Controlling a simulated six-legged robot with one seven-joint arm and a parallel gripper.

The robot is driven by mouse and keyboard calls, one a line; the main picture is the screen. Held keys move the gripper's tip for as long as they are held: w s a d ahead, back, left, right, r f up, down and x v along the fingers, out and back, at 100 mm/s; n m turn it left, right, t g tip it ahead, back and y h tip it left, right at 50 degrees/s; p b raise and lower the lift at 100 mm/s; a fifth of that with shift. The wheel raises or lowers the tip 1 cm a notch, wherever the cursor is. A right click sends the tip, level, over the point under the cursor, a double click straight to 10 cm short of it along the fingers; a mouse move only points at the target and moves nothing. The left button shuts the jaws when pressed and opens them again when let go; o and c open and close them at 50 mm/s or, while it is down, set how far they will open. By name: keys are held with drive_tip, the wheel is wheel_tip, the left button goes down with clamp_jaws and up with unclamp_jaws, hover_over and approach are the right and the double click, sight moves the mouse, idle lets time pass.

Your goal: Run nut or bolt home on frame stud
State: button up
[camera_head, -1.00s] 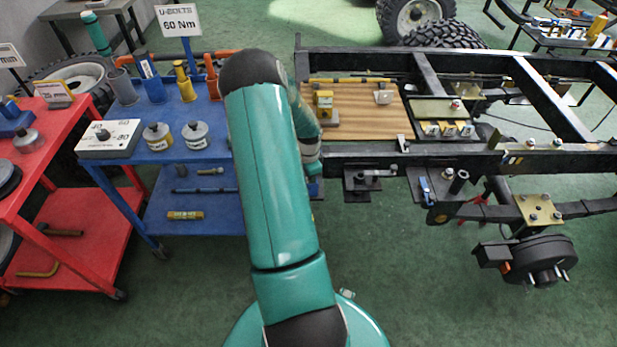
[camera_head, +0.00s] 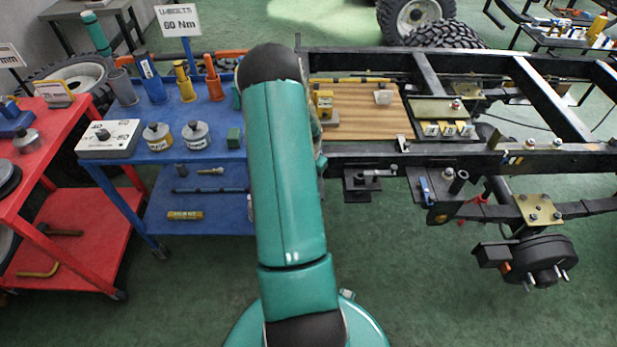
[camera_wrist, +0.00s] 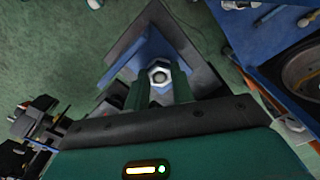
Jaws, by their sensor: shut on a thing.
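In the wrist view, my gripper (camera_wrist: 160,88) is shut on a silver hex nut (camera_wrist: 160,73), which sits between the two dark green fingertips with its hole showing. Behind the nut is a blue shape on a dark, tilted plate (camera_wrist: 124,42); I cannot tell exactly what it is, nor whether the nut touches it. In the head view my own arm hides the gripper and nut. The black chassis frame (camera_head: 455,155) is on the right. Bolt ends stand on its brass-coloured plate (camera_head: 537,208). I cannot tell which stud is the task's.
A blue cart (camera_head: 205,150) stands left of my arm, with coloured holders and round weights on top. A red cart (camera_head: 85,205) is at the far left. A wooden board (camera_head: 360,115) lies on the frame. A brake drum (camera_head: 545,258) is at lower right. Green floor is clear in front.

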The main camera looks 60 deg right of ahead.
drive_tip(key=m, duration=0.5)
clamp_jaws()
drive_tip(key=shift+m, duration=0.5)
drive_tip(key=m, duration=0.4)
drive_tip(key=shift+w, duration=0.1)
drive_tip(key=shift+m, duration=1)
drive_tip(key=m, duration=0.2)
drive_tip(key=shift+m, duration=0.3)
drive_tip(key=m, duration=0.3)
drive_tip(key=shift+m, duration=0.3)
